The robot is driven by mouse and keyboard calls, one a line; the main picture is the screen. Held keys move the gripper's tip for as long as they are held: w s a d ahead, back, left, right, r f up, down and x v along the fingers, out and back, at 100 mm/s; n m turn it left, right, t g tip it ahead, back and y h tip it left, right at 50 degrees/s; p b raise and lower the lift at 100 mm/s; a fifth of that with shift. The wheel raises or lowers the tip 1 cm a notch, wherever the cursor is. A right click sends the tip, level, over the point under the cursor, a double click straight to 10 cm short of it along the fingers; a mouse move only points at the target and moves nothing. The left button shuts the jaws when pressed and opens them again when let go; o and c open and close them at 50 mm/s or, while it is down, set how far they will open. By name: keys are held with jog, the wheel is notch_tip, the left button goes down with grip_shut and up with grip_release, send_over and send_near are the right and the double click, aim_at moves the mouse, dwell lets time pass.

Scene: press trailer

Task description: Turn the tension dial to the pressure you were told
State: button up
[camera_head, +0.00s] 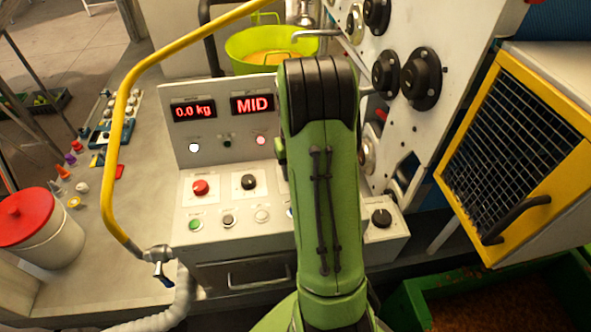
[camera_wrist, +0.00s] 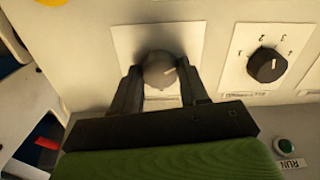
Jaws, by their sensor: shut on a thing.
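In the wrist view a round grey dial (camera_wrist: 160,70) with a pale pointer mark sits on a white plate (camera_wrist: 127,42). My gripper (camera_wrist: 161,88) has one finger on each side of this dial and is shut on it. The mark points to the right in that view. No label for this dial is readable. In the head view my green arm hides the gripper and the dial. The red displays there read 0.0 kg (camera_head: 194,110) and MID (camera_head: 253,104).
A black dial (camera_wrist: 267,65) with numbers stands to the right in the wrist view, near a green RUN button (camera_wrist: 287,147). In the head view a red knob (camera_head: 200,188) and black knob (camera_head: 248,182) are left of my arm. A yellow rail (camera_head: 121,110) curves at left.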

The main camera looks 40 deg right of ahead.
jog(key=shift+m, duration=0.5)
jog(key=o, duration=1.1)
jog(key=shift+c, duration=0.2)
notch_tip(320, 180, up, 16)
jog(key=p, duration=0.1)
jog(key=shift+f, duration=0.1)
